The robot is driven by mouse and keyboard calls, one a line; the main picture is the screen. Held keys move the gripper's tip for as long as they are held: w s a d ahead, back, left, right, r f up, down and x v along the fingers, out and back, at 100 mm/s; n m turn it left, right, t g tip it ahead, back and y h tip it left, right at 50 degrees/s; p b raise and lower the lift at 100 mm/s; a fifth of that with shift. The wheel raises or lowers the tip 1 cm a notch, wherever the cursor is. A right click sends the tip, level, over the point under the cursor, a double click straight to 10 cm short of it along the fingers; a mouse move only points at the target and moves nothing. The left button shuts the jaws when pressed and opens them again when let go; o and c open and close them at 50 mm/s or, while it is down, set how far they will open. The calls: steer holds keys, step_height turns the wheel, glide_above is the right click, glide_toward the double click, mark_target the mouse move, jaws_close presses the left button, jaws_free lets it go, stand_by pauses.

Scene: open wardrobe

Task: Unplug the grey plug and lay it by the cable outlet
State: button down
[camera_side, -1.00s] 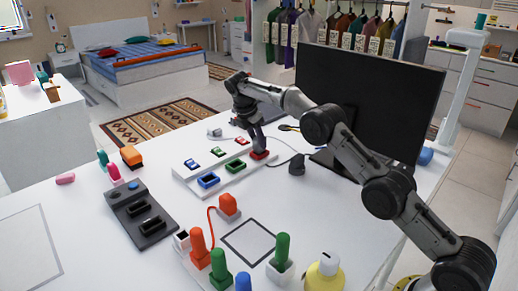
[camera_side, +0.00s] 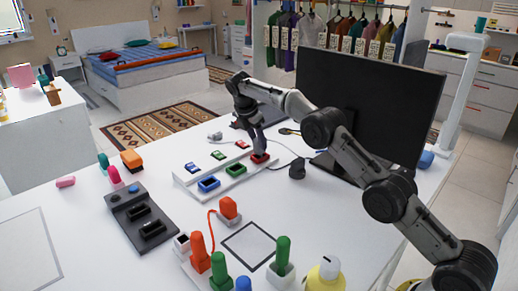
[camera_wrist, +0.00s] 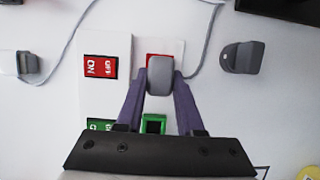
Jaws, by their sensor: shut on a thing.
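The grey plug (camera_wrist: 160,74) is between the fingertips of my gripper (camera_wrist: 160,83), which is shut on it. The plug is over the red socket (camera_wrist: 155,57), whose red rim shows behind it. In the side view, my gripper (camera_side: 259,150) points down at the red socket (camera_side: 262,158), at the far end of the white strip. I cannot tell whether the plug is fully seated. A grey cable (camera_wrist: 205,44) runs from beside the plug toward the top. A dark grey piece (camera_wrist: 242,57) stands on the desk to the right; I cannot tell if it is the cable outlet.
The strip also holds a green socket (camera_wrist: 153,124), a blue socket (camera_side: 208,184) and several rocker switches. Another grey block (camera_wrist: 27,63) with a cable lies to the left. The monitor (camera_side: 370,105) stands close behind my arm. Bare desk lies right of the strip.

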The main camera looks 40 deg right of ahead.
steer(key=shift+s+a+r+n+y, duration=0.2)
steer(key=shift+s+n+y, duration=0.15)
steer(key=shift+s, duration=0.3)
steer(key=s+a+r+y, duration=0.3)
steer(key=s+a+y, duration=0.5)
steer(key=s+y, duration=0.35)
steer(key=shift+h, duration=0.3)
steer(key=shift+s+d+f, duration=0.1)
steer(key=shift+s+f, duration=0.05)
steer(key=shift+f, duration=1.45)
steer(key=shift+s+f, duration=0.15)
steer(key=shift+f, duration=1.45)
steer(key=shift+c, duration=0.7)
jaws_free()
